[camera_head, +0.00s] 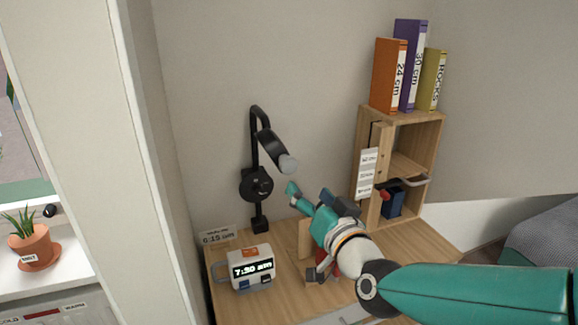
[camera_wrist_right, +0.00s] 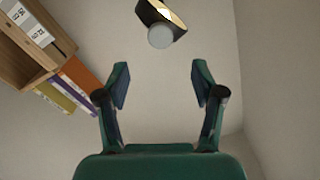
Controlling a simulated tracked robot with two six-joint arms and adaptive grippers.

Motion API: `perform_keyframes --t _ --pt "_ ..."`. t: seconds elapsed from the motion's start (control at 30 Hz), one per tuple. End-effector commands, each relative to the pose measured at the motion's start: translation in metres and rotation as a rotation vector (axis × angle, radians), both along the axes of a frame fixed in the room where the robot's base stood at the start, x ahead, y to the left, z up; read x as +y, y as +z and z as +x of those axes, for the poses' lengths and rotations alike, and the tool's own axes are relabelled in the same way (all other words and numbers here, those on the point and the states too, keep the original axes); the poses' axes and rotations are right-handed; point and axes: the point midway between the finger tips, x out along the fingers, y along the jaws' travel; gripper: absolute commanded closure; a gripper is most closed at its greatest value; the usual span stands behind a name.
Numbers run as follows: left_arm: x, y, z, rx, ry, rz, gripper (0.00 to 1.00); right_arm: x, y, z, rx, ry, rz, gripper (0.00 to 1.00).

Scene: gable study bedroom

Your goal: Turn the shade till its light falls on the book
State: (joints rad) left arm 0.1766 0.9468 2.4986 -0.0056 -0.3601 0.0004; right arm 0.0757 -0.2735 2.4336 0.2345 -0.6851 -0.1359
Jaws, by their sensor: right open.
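The black wall lamp has a curved arm and a dark tube shade (camera_head: 271,146) with a pale round end, tilted down to the right. In the right wrist view the shade (camera_wrist_right: 163,14) lies beyond the fingertips, roughly centred between them. My right gripper (camera_head: 309,194) is open and empty, below and right of the shade and apart from it. Its two fingers show spread in the wrist view (camera_wrist_right: 160,80). I cannot make out an open book or a light patch on the desk; my right arm hides part of it. My left gripper is out of view.
A wooden shelf unit (camera_head: 364,117) at the right bears orange (camera_head: 387,76), purple (camera_head: 409,50) and olive (camera_head: 431,79) volumes. A potted plant (camera_head: 32,242) stands far left.

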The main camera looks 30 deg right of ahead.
Motion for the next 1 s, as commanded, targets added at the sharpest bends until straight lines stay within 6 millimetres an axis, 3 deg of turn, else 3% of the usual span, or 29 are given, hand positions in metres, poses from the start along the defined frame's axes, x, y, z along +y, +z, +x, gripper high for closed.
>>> perform_keyframes --t 0.3,0.5,0.7,1.0 --pt "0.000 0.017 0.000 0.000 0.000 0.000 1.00 -0.016 0.001 0.068 0.004 0.001 0.002 0.32" --pt "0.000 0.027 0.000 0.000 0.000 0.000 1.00 -0.024 0.002 0.100 0.002 0.001 0.001 0.32" --pt "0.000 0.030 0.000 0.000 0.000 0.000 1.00 -0.027 0.000 0.115 0.001 0.002 0.000 0.32" --pt "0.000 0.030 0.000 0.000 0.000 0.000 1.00 -0.027 0.000 0.117 0.000 0.002 0.000 0.32"
